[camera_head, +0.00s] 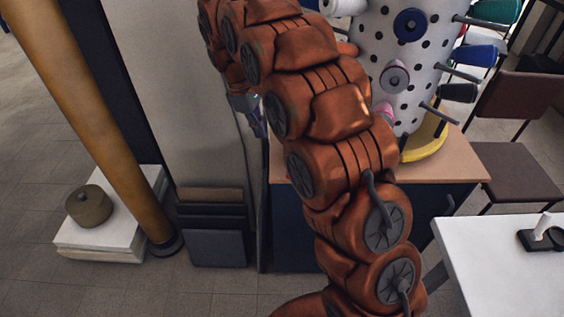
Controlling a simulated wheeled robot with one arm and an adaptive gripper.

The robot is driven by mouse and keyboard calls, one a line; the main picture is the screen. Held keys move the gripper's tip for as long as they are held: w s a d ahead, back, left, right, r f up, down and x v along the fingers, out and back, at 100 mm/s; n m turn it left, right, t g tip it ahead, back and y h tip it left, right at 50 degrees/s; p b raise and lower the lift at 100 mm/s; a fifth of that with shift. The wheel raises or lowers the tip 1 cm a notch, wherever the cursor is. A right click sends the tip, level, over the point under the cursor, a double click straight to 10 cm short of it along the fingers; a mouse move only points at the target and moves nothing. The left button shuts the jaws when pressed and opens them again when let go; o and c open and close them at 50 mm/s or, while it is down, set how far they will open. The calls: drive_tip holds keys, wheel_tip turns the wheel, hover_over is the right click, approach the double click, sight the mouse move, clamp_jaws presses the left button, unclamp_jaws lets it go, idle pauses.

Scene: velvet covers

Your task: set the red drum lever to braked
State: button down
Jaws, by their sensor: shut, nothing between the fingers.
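I cannot make out the red drum lever in the head view; my arm covers much of the middle. A white drum-like stand with dark holes and pegs (353,30) stands behind my arm at the upper right, on a yellow base (428,143). I cannot tell whether it has to do with the lever. A small blue and grey thing (257,118) shows partly behind my arm, too hidden to name.
A wood-topped dark cabinet (455,160) carries the stand. A white table (490,260) is at the lower right, with a brown chair (520,175) behind it. A tan column (95,110) and a white block (100,235) stand left.

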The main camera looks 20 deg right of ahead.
drive_tip(key=p+x, duration=0.2)
drive_tip(key=x, duration=0.8)
drive_tip(key=shift+r, duration=0.1)
drive_tip(key=shift+s+d+f+p, duration=0.25)
drive_tip(key=shift+s+d+p, duration=0.3)
drive_tip(key=shift+d, duration=0.2)
drive_tip(key=shift+s+d+f+p, duration=0.15)
drive_tip(key=shift+s+d+f, duration=0.1)
drive_tip(key=shift+d, duration=0.2)
drive_tip(key=shift+s+d+f+p, duration=0.15)
drive_tip(key=shift+s+d, duration=0.1)
drive_tip(key=shift+d, duration=0.15)
